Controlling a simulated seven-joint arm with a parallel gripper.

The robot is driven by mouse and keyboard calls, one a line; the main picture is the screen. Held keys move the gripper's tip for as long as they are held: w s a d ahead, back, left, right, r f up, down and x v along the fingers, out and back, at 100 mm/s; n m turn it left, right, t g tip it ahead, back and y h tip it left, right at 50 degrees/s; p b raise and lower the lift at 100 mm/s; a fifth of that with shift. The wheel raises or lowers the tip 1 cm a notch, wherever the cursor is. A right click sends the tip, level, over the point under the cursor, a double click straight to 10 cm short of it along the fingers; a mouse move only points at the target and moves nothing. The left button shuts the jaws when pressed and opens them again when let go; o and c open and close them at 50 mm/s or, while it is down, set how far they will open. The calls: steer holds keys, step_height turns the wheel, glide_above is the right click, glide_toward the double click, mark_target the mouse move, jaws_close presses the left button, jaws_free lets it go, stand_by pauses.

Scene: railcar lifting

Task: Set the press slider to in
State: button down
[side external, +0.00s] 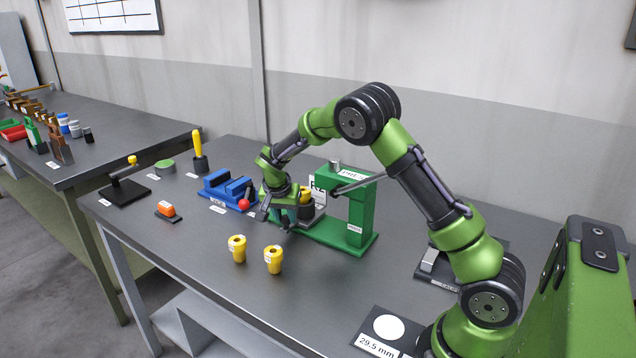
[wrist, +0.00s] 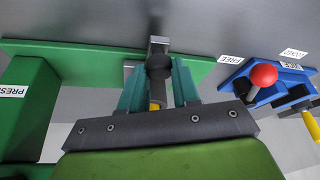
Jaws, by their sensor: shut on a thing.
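The green press (side external: 362,215) stands at the middle of the bench, with its base plate (wrist: 90,52) crossing the wrist view. A round black knob (wrist: 159,66) on a grey metal slider (wrist: 158,46) sits at the edge of that base. My gripper (side external: 278,216) is low at the left end of the press. In the wrist view my gripper (wrist: 159,88) has its two teal fingers on either side of the knob, shut on it. A black and yellow part (side external: 306,205) stands on the press behind the gripper. I cannot read the slider's setting.
Two yellow bushings (side external: 237,248) (side external: 273,259) stand in front of the press. A blue vise (side external: 225,190) with a red ball knob (side external: 243,204) is close on the left. An orange switch (side external: 166,210) lies farther left.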

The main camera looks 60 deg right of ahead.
steer(key=s, duration=1)
steer(key=shift+d, duration=0.1)
steer(key=shift+s, duration=0.1)
steer(key=c, duration=0.8)
jaws_free()
steer(key=shift+r, duration=0.2)
steer(key=v, duration=1.6)
steer(key=shift+r, duration=0.3)
